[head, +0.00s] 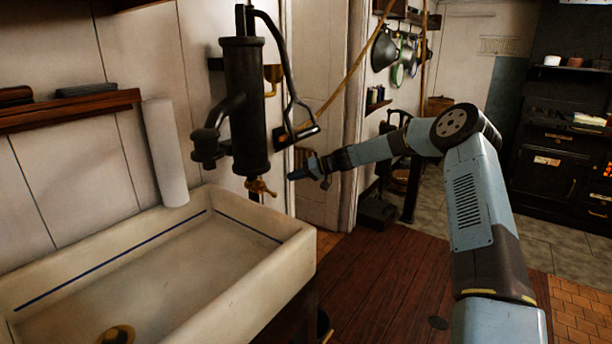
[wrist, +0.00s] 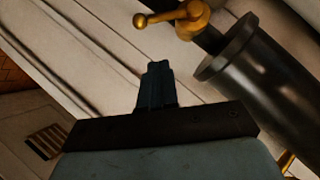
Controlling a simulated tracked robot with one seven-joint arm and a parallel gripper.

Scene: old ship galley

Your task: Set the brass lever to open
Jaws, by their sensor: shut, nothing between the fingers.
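The brass lever (head: 262,188) sits on a small brass fitting at the bottom end of the dark upright pump (head: 246,105). In the wrist view the lever (wrist: 163,17) shows at the top, a short arm with a ball end pointing left. The pump body (wrist: 275,85) fills the right side there. My gripper (head: 291,175) is to the right of the lever in the head view, pointing left. In the wrist view my gripper (wrist: 157,68) has its fingers closed together, empty, with a visible gap to the lever. I cannot tell the lever's setting by any marking.
A wide pale sink (head: 160,275) stands below and left of the pump. The pump's long handle (head: 290,85) hangs on its right side, above my gripper. A white roll (head: 165,152) stands at the wall.

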